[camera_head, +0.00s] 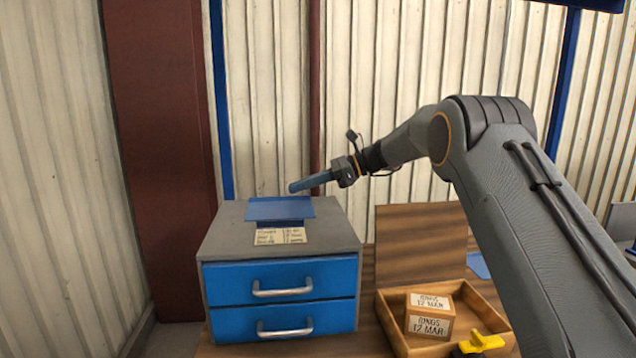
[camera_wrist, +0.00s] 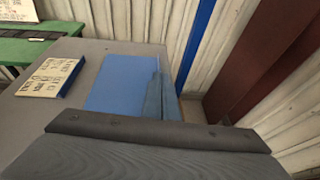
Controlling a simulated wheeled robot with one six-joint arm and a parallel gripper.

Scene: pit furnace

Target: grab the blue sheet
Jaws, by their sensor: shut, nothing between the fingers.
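In the wrist view the blue sheet (camera_wrist: 118,82) fills the middle of the cabinet top. My gripper (camera_head: 292,187) reaches in from the right, with its bluish fingers shut and empty at the sheet's back right side. In the wrist view the fingertips (camera_wrist: 158,80) overlap the sheet's right edge. I cannot tell whether they touch it. A cream card with writing (camera_head: 280,237) lies in front of the sheet; it also shows in the wrist view (camera_wrist: 48,77).
The grey cabinet (camera_head: 222,234) has two blue drawers with metal handles. To its right, an open wooden box (camera_head: 392,330) holds a labelled carton (camera_head: 428,316), with a yellow piece (camera_head: 482,343) at its front. Another blue piece (camera_head: 478,265) lies behind the box. A corrugated wall stands close behind.

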